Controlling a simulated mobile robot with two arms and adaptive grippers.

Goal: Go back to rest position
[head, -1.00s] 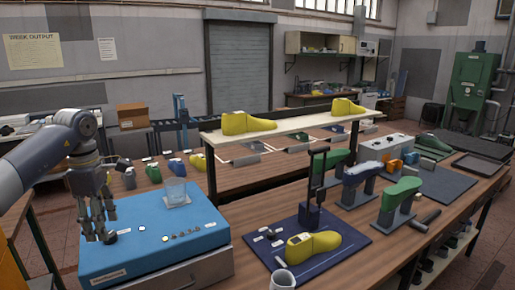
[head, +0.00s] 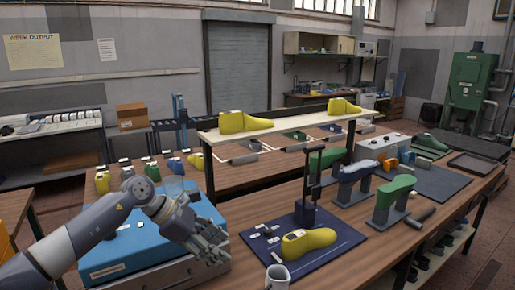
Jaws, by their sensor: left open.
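My left gripper (head: 211,244) is over the right front part of the blue-topped box (head: 110,254), with its fingers pointing toward the lower right. It is open, and I see nothing between its fingers. My left arm comes in from the lower left and covers much of the box top. My right gripper is not in view.
Green lasts (head: 396,190) stand on grey stands farther right. A raised shelf (head: 285,126) holds two yellow lasts.

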